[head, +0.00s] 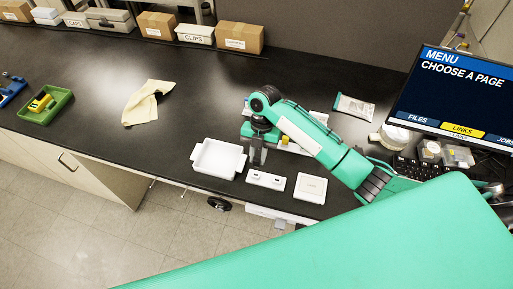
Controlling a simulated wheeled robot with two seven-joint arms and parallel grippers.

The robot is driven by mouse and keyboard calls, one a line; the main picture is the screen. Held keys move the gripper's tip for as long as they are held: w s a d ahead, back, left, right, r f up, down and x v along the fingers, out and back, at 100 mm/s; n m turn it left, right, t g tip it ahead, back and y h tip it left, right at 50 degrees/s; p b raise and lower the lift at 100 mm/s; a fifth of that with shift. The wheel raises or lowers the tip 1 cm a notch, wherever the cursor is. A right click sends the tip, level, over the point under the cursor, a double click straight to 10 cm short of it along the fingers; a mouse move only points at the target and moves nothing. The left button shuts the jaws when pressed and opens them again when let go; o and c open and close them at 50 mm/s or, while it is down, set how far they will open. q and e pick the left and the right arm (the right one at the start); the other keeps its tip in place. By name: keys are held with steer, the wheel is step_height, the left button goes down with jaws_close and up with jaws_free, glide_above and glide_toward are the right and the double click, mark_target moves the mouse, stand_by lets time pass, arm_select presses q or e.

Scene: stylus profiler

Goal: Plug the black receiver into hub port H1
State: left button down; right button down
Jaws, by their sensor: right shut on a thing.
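My right gripper (257,156) is above the bench, between the white tray and the small white block, with its fingers pointing down. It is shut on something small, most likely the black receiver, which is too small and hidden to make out. A low white block (266,180) with two dark spots on top, seemingly the hub, lies just below and right of the fingertips near the bench's front edge. I cannot read port labels, so I cannot tell which is H1. The fingertips appear apart from the block. My left gripper is not in view.
A white tray (218,159) with handles stands left of the gripper, and a square white box (311,188) is right of the block. A cloth (147,103) and green bin (45,108) lie left. A monitor (456,98) stands right. The bench's middle is clear.

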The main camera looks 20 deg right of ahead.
steer(key=shift+a+r, duration=0.2)
steer(key=shift+r, duration=0.25)
steer(key=b, duration=0.3)
glide_above(256, 177)
steer(key=w+d, duration=0.1)
steer(key=w, duration=0.1)
steer(key=shift+w+f, duration=0.1)
steer(key=shift+f, duration=2.35)
steer(key=shift+f, duration=0.25)
steer(key=shift+f+b, duration=0.7)
steer(key=shift+f, duration=0.25)
steer(key=shift+f, duration=0.1)
